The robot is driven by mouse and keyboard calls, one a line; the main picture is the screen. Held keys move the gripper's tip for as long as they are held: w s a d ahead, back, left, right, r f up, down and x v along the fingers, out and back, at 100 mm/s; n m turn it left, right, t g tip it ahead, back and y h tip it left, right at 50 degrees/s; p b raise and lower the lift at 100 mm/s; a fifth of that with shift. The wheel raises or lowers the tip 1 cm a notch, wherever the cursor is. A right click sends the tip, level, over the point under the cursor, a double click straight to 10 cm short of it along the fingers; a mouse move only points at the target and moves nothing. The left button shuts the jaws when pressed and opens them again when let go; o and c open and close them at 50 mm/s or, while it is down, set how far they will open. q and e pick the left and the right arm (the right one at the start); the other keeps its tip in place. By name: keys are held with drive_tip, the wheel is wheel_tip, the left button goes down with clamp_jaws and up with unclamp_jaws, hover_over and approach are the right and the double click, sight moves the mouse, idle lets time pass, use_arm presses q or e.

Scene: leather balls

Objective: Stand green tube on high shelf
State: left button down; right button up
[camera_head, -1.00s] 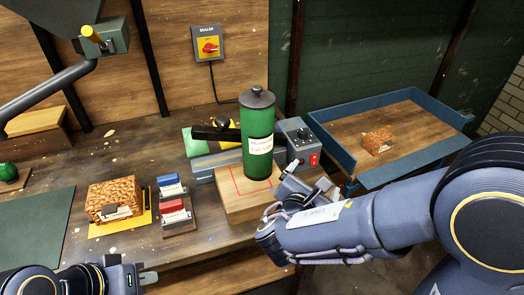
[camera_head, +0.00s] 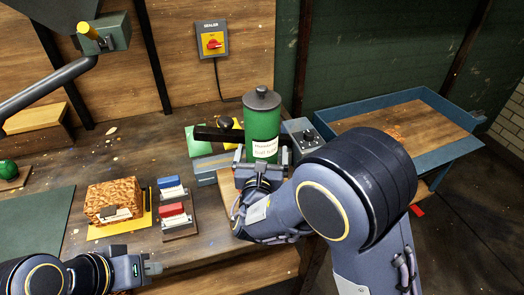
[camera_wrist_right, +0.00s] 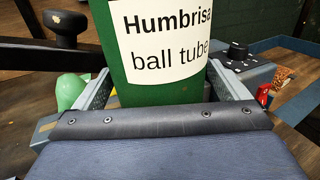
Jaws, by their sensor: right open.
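The green tube (camera_head: 262,128), with a dark lid and a white label, stands upright on the wooden block on the bench. My right gripper (camera_head: 262,162) is open at the tube's lower part, with one finger on each side. In the right wrist view the tube (camera_wrist_right: 163,80) stands between the open jaws of this gripper (camera_wrist_right: 163,92); I cannot tell whether they touch it. My left gripper (camera_head: 150,265) is low at the left, apart from the tube, and its jaw gap is unclear. I cannot make out a high shelf.
A grey sealer machine (camera_head: 205,165) with a dark lever is close behind the tube. Red and blue card holders (camera_head: 173,210) and a brown textured block (camera_head: 113,198) sit to the left. A blue-rimmed tray (camera_head: 355,115) stands at the right, partly behind my right arm.

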drive_tip(key=shift+r, duration=0.1)
drive_tip(key=c, duration=1.5)
